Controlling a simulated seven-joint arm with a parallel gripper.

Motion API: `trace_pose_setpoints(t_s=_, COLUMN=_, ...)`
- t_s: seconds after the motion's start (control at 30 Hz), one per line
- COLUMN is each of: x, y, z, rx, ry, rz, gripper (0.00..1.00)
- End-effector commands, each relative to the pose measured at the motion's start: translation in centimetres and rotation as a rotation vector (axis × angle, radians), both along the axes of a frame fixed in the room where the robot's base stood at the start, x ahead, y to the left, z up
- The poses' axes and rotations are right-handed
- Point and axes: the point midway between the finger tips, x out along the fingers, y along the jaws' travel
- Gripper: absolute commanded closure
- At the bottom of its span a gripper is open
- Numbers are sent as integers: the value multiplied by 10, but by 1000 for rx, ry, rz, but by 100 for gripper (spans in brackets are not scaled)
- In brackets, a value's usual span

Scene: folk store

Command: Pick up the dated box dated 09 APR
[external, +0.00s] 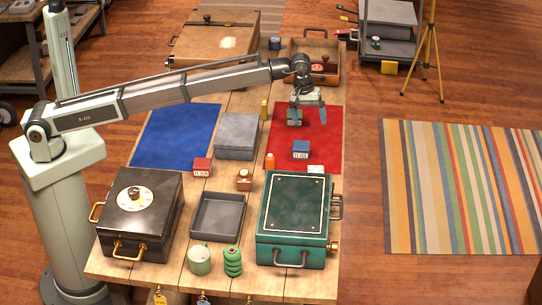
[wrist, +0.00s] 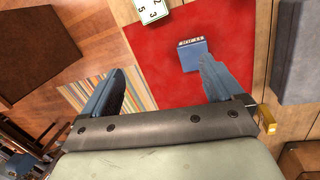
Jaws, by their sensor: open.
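My gripper (external: 308,112) is open and empty, above the far part of the red mat (external: 333,128). A blue dated box (external: 300,149) lies on the mat, nearer the camera. In the wrist view this blue box (wrist: 193,56) shows beyond the right fingertip, and my gripper (wrist: 163,70) has nothing between its fingers. A red dated box (external: 202,167) sits on bare wood left of the mat. I cannot clearly read 09 APR on any label.
A white numbered card (external: 316,169) and orange piece (external: 269,161) lie at the mat's near edge. A grey box (external: 237,136) stands left, beside the blue mat (external: 175,135). A green case (external: 294,215), black case (external: 140,213) and grey tray (external: 217,238) fill the front.

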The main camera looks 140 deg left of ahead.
Motion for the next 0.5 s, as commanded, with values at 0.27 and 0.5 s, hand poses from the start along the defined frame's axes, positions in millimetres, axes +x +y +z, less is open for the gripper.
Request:
trace_pose_setpoints(t_s=0.27, x=-145, y=99, z=-21, rx=-41, ry=125, rz=144, gripper=6)
trace_pose_setpoints(t_s=0.5, x=-216, y=132, z=-31, rx=-69, ry=182, rz=207, gripper=6)
